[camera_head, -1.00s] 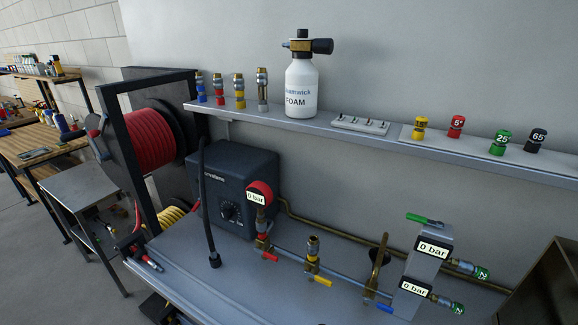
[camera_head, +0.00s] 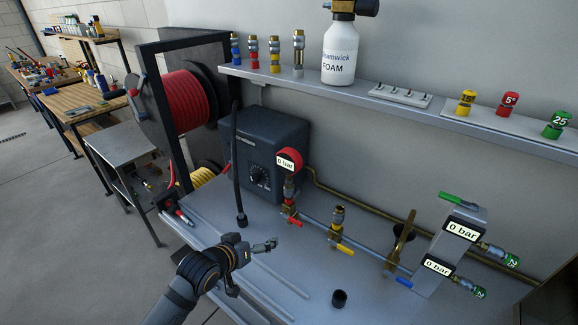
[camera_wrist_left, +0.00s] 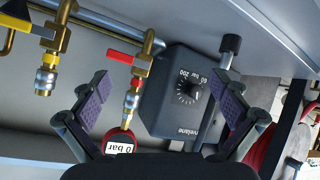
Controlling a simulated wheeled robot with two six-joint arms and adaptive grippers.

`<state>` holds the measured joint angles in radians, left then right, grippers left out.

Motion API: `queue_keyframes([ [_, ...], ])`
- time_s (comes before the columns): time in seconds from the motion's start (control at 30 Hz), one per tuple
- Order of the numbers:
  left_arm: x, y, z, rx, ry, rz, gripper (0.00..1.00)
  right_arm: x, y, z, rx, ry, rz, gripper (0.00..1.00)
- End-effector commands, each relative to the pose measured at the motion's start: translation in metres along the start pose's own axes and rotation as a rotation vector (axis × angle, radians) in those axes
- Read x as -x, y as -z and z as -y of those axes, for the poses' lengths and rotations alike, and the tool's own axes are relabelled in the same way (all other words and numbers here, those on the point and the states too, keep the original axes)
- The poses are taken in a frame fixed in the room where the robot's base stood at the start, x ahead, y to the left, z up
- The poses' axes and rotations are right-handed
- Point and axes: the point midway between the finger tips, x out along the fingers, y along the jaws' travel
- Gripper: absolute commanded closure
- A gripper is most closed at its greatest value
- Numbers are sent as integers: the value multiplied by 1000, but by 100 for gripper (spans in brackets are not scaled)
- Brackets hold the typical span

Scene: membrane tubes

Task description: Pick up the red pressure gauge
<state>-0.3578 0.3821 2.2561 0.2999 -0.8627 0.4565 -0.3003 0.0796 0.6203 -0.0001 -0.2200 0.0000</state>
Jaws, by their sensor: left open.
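The red pressure gauge (camera_head: 289,158) has a round red rim and a "0 bar" display. It stands upright on a brass and steel fitting on the pipe, in front of the dark grey box. My left gripper (camera_head: 268,244) is open and empty above the bench, nearer the camera and below the gauge in the head view. In the left wrist view the picture is upside down, and the gauge (camera_wrist_left: 118,142) shows beside the left-hand finger, partly cut off by my gripper's body. The open left gripper also shows there (camera_wrist_left: 163,95). My right gripper is not in view.
The grey box (camera_head: 262,155) with a dial stands behind the gauge. A black wand (camera_head: 238,170) rises left of it. A yellow-handled valve (camera_head: 338,228) and a "0 bar" block (camera_head: 450,245) stand to the right. A black cap (camera_head: 339,298) sits on the bench.

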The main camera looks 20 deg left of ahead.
Motion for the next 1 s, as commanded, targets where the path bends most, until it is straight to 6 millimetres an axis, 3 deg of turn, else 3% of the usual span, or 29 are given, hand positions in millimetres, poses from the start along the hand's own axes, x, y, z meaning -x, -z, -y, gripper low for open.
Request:
queue_keyframes([
  [0.03,0,34,-12,49,-69,-90,1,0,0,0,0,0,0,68],
  [0.1,5,77,-29,140,-180,-201,1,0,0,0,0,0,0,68],
  [0.2,20,128,-50,256,-332,-320,1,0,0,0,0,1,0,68],
  [0.3,32,156,-60,328,-427,-379,1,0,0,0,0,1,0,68],
  [0.47,36,165,-64,356,-459,-399,1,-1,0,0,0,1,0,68],
  [0.7,11,176,-74,361,-462,-401,1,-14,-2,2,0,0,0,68],
  [1.0,-8,186,-82,352,-455,-396,1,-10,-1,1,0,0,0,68],
])
